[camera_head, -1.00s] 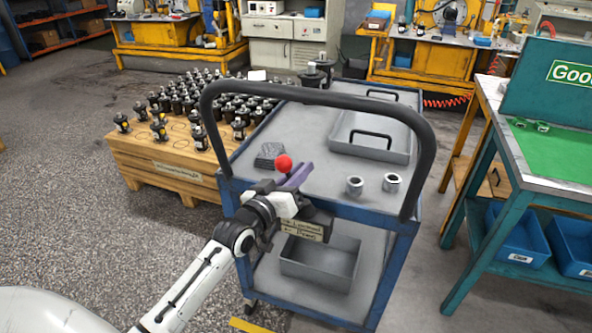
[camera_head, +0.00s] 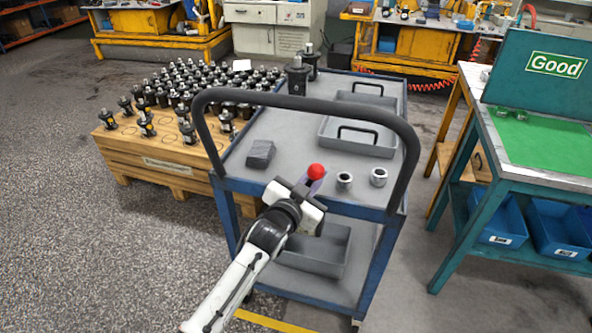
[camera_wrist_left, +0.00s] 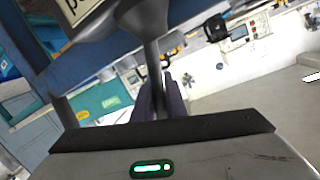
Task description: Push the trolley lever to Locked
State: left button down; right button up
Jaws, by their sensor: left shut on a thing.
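The blue and grey trolley (camera_head: 290,193) stands in the middle of the head view with a black push handle (camera_head: 300,102) over its near end. The lever's red ball knob (camera_head: 316,171) shows at the near edge of the trolley top, left of two metal nuts. My left gripper (camera_head: 309,186) is at the knob, shut on the lever just below it. In the left wrist view, the fingers (camera_wrist_left: 160,100) close around the grey lever shaft (camera_wrist_left: 152,45). Part of a label plate (camera_wrist_left: 80,8) shows there; its text is cut off. My right gripper is not in view.
A dark block (camera_head: 260,153), two nuts (camera_head: 378,177) and a grey tray (camera_head: 358,136) are on the trolley top. A wooden pallet (camera_head: 165,152) with many motors stands to the left. A teal bench (camera_head: 480,150) stands to the right, with a floor gap between.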

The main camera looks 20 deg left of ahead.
pick_arm(q)
jog(key=shift+d+f+m, duration=0.2)
jog(key=shift+d+m, duration=0.3)
jog(key=c, duration=1.8)
grip_release()
jog(key=shift+s, duration=0.1)
jog(key=v, duration=1)
jog(key=shift+p, duration=0.45)
jog(key=shift+d, duration=0.1)
